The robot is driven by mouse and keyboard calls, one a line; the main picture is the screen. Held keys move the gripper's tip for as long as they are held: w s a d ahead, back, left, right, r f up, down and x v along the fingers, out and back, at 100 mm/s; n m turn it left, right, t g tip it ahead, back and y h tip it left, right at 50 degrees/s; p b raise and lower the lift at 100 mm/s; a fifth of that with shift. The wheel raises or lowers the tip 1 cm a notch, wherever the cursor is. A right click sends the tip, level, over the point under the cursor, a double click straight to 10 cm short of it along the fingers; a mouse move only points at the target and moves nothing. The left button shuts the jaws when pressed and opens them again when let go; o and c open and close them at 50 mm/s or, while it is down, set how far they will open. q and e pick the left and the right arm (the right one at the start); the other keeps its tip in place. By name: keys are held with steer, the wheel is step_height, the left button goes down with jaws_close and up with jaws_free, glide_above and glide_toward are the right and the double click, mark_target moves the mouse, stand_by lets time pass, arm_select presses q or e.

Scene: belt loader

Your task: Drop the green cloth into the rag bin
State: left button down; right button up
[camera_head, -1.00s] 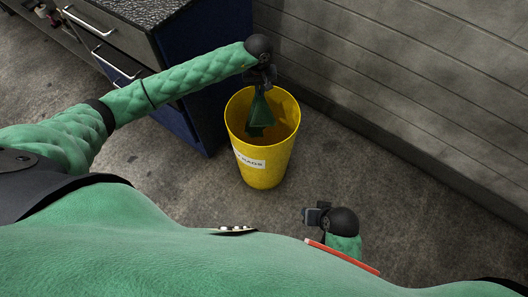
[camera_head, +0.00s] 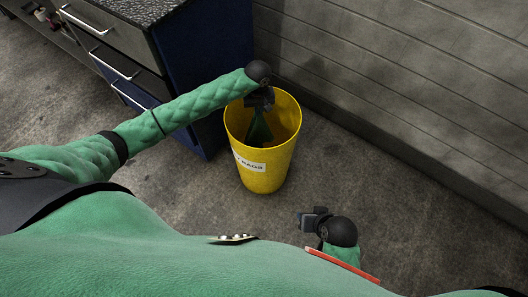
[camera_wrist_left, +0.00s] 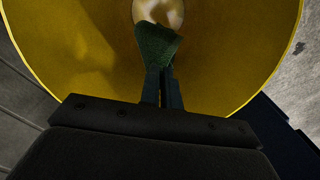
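The yellow rag bin (camera_head: 262,168) stands on the floor with a white label on its front. My left gripper (camera_head: 262,108) points down at the bin's mouth, and its fingers are shut on the green cloth (camera_head: 260,130). The cloth hangs from the fingertips inside the bin's rim. In the left wrist view the fingers (camera_wrist_left: 163,75) are close together with the cloth (camera_wrist_left: 156,45) at their tips, and the bin's yellow inner wall (camera_wrist_left: 230,50) surrounds it. My right gripper (camera_head: 304,222) is low near my body, away from the bin; its fingers are too small to read.
A dark blue cabinet (camera_head: 205,70) with grey drawers stands just left of the bin, close to my left arm. A grey panelled wall (camera_head: 400,70) runs behind and to the right. The concrete floor (camera_head: 400,220) to the right of the bin is clear.

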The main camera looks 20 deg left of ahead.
arm_select(q)
steer(key=shift+f, duration=0.25)
arm_select(e)
steer(key=shift+f, duration=0.5)
arm_select(q)
steer(key=shift+c, duration=1.4)
jaws_free()
arm_select(e)
steer(key=shift+w+r, duration=0.1)
steer(key=shift+r, duration=0.05)
steer(key=shift+r, duration=0.1)
arm_select(q)
steer(key=shift+r+p, duration=0.95)
steer(key=shift+r, duration=1.8)
arm_select(e)
steer(key=shift+r, duration=0.9)
